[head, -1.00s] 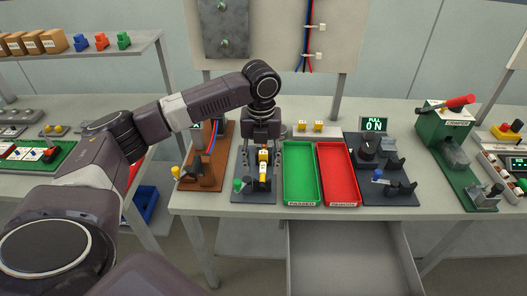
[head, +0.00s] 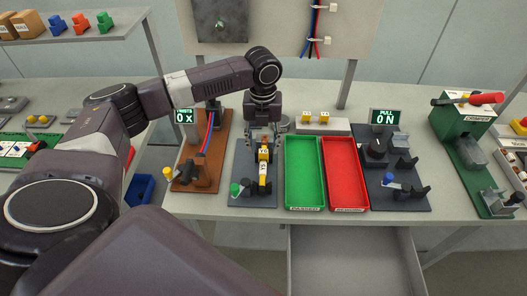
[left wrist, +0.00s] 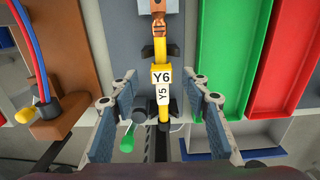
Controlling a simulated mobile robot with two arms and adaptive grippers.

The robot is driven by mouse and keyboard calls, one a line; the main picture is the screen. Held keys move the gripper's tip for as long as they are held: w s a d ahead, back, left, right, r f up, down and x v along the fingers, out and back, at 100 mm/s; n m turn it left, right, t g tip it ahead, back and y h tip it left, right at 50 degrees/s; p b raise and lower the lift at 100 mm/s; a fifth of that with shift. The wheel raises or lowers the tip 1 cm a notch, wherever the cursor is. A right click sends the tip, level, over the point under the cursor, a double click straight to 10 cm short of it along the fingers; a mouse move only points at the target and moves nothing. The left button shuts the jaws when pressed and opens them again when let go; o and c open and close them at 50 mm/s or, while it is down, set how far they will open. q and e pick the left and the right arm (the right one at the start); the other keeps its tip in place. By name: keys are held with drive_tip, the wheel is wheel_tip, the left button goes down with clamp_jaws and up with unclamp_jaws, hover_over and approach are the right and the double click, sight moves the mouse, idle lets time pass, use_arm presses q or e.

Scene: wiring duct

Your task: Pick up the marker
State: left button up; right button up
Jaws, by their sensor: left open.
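Two marker sleeves sit on a yellow wire on the dark grey fixture plate (head: 241,196). The sleeve labelled Y6 (left wrist: 161,76) is farther up the wire, and the white-faced Y5 sleeve (left wrist: 164,97) lies against it on the near side. In the head view the yellow pieces (head: 263,155) show just below my gripper. My left gripper (head: 263,138) is open and empty; in the left wrist view its fingers (left wrist: 157,98) stand on either side of the wire, apart from the sleeves. My right gripper is not in view.
A white block with two yellow pieces (head: 321,126) stands behind the green tray (head: 288,174) and red tray (head: 365,181). A brown fixture (head: 217,178) is at left. A green knob (left wrist: 127,144) sits near my left finger. A display (head: 387,117) stands at right.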

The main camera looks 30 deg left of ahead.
sight(264, 150)
use_arm(q)
drive_tip(key=f, duration=0.3)
drive_tip(key=shift+w+f+p, duration=0.2)
drive_tip(key=shift+f+p, duration=0.05)
drive_tip(key=shift+p, duration=0.05)
drive_tip(key=shift+f, duration=0.15)
drive_tip(key=c, duration=0.8)
drive_tip(key=shift+s, duration=0.1)
drive_tip(key=shift+c, duration=0.2)
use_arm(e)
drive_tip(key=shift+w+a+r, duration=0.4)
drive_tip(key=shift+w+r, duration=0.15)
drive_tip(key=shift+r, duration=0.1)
use_arm(q)
drive_tip(key=shift+r, duration=0.25)
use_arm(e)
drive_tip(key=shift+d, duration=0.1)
